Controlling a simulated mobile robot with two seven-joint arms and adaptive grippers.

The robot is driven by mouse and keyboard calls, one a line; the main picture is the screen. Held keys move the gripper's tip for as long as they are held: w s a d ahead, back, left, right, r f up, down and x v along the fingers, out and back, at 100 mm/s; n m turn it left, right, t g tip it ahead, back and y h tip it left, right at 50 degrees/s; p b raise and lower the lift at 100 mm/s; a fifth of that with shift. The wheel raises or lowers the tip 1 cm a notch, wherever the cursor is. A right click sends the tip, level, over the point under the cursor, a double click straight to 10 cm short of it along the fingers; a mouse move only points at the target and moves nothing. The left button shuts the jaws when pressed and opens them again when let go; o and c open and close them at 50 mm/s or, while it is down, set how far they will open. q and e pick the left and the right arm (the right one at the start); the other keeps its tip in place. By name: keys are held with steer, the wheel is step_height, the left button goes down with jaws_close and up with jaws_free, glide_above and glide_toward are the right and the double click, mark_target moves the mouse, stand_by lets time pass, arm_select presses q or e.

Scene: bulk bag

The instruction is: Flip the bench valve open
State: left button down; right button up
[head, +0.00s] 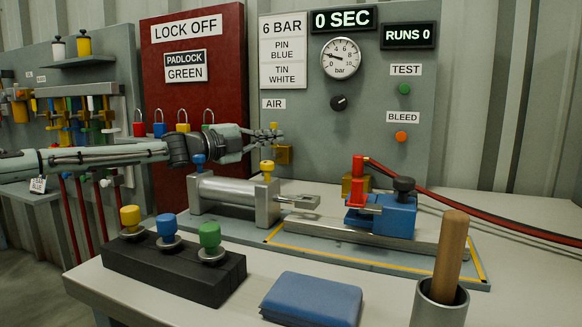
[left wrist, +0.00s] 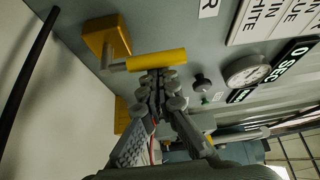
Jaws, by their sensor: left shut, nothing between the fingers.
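A yellow valve block (head: 284,155) sits on the grey panel below the AIR label, partly behind my left gripper. In the left wrist view its yellow body (left wrist: 104,40) is at the upper left, with a yellow bar-shaped handle (left wrist: 157,60) sticking out to the right. My left gripper (head: 275,135) is in front of the panel at the valve. In the left wrist view its fingertips (left wrist: 162,82) are together and empty, close to the handle; whether they touch it I cannot tell. My right gripper is out of view.
A grey cylinder fixture (head: 235,198) with blue and yellow knobs stands below my left arm. A blue clamp block (head: 385,218) with a red hose (head: 440,197) is to the right. A black block (head: 175,270) with coloured knobs, a blue cloth (head: 312,298) and a wooden-handled tool (head: 451,255) are in front.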

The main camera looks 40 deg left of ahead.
arm_select(q)
step_height(320, 180, up, 10)
stand_by(0.5)
stand_by(0.5)
